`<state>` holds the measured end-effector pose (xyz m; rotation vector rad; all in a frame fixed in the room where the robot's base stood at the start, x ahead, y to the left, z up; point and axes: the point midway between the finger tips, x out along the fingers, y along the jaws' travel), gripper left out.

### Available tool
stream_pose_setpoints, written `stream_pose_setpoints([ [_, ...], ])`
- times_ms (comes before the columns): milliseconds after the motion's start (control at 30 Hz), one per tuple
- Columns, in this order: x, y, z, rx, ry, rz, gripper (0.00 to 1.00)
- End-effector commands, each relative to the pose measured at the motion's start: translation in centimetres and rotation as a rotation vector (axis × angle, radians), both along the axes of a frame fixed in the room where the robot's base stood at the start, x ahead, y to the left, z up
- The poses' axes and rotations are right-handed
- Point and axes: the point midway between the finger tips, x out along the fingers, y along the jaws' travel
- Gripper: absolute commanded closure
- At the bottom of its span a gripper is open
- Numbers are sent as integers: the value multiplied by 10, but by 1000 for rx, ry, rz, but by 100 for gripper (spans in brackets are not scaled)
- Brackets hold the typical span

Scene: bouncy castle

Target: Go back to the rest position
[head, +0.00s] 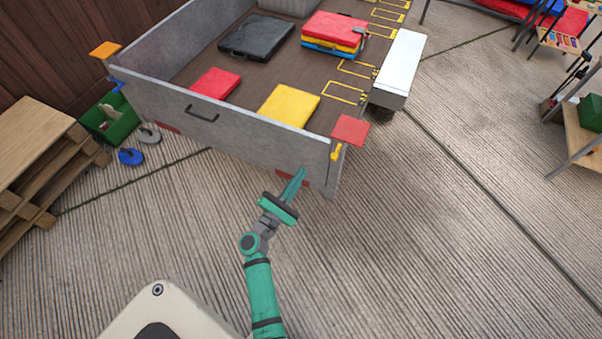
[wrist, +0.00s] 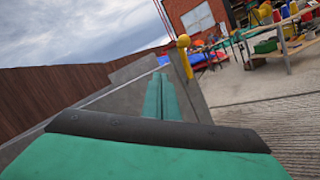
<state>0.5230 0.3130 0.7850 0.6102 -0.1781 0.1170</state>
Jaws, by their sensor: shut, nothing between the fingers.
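My gripper (head: 298,178) is shut and empty. In the head view it is on the green arm, at the lower middle, with its fingers pointing up toward the right end of the trailer's near grey board (head: 230,128). From this view I cannot tell whether the fingertips touch the board. In the wrist view the closed green fingers (wrist: 161,97) point ahead, with the grey board and a yellow latch (wrist: 184,57) close beyond them.
The trailer holds a red pad (head: 216,83), a yellow pad (head: 290,107), a black case (head: 257,37) and stacked coloured pads (head: 335,30). A wooden pallet stack (head: 35,150) and green crate (head: 110,120) stand left. A bench (head: 580,135) stands right. Open paving lies right of my arm.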

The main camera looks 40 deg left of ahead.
Motion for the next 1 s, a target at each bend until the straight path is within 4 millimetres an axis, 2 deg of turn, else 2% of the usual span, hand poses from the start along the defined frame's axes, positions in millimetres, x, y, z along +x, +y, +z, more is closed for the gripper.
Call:
stream_pose_setpoints([
  [433,-1,3,0,-1,0,5,100],
  [567,-5,-6,-1,-44,-3,-6,100],
  [667,-15,-25,-2,-171,-16,-33,100],
  [767,-33,-53,-2,-385,-35,-76,100],
  [1000,-84,-129,8,-1023,-75,-203,100],
])
